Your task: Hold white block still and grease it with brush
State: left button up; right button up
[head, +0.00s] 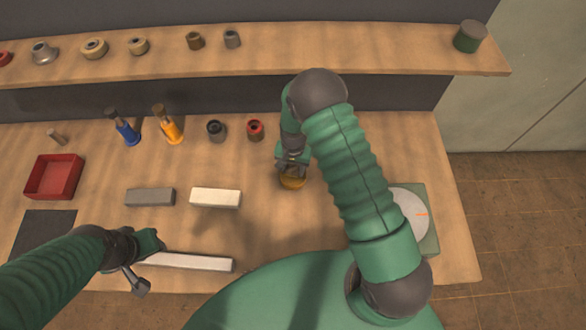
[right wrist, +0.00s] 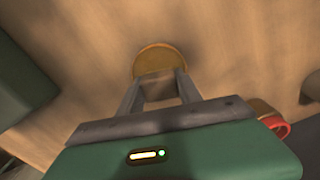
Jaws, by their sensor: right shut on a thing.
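A short white block (head: 215,198) lies on the bench beside a grey block (head: 150,197). A long white bar (head: 190,262) lies nearer to me. My left gripper (head: 152,243) is at the bar's left end; I cannot tell whether its fingers grip it. My right gripper (head: 292,163) points down and is shut on a round yellow-brown thing (head: 292,182). It also shows between the fingertips in the right wrist view (right wrist: 160,58). Upright blue (head: 126,130) and orange (head: 170,128) handled tools stand at the back left; I cannot tell whether either is the brush.
A red tray (head: 55,177) sits at the left. Dark (head: 215,130) and red (head: 255,130) ring parts stand at the back. A shelf (head: 290,62) holds several small parts. A pale disc on a green base (head: 428,215) is at the right, partly behind my right arm.

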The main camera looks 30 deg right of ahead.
aim_at(294, 167)
jog(key=shift+r+p, duration=1.75)
jog(key=shift+r, duration=1.05)
jog(key=shift+f, duration=0.1)
